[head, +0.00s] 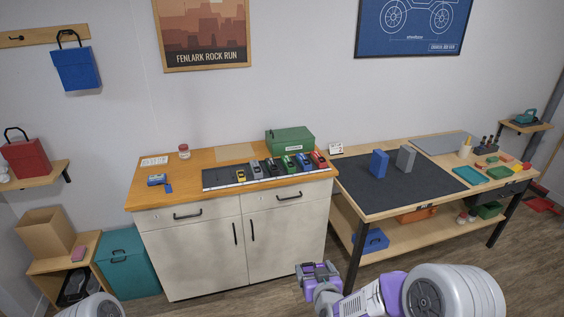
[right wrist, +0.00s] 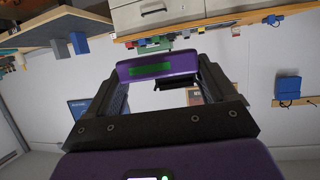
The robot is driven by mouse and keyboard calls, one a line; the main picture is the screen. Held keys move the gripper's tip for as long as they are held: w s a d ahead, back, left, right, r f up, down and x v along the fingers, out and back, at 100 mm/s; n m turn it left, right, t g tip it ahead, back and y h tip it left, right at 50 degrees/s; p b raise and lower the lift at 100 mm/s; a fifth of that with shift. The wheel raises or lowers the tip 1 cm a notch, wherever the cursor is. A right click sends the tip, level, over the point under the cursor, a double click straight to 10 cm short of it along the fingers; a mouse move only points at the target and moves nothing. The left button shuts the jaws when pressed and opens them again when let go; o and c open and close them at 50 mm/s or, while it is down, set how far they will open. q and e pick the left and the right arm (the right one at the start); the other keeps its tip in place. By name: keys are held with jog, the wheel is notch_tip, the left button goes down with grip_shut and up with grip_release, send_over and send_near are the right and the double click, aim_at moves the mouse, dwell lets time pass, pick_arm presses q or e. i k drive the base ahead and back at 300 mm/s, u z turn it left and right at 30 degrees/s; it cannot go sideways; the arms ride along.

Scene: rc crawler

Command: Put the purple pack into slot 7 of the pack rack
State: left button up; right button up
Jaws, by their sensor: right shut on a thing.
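The pack rack (head: 222,179) is a long dark tray on the wooden top of the white cabinet. Several small packs in yellow, grey, green, blue and red stand along its middle and right; its left end looks bare. Slot numbers are too small to read. My right gripper (head: 319,270) is in front of the cabinet, low and apart from the rack. In the right wrist view its fingers are shut on the purple pack (right wrist: 185,62), which has a green strip and lies across the fingertips. My left gripper is out of view.
A green box (head: 290,138) stands behind the rack, and a blue tool (head: 159,181) and a small jar (head: 184,151) are to its left. The workbench at right holds a blue block (head: 379,163) and a grey block (head: 405,158) on a dark mat (head: 395,190).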

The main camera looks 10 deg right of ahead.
aim_at(220, 184)
jog(key=u, duration=0.05)
jog(key=i, duration=1.65)
jog(key=u, duration=0.55)
jog(key=i, duration=0.3)
jog(key=u, duration=0.2)
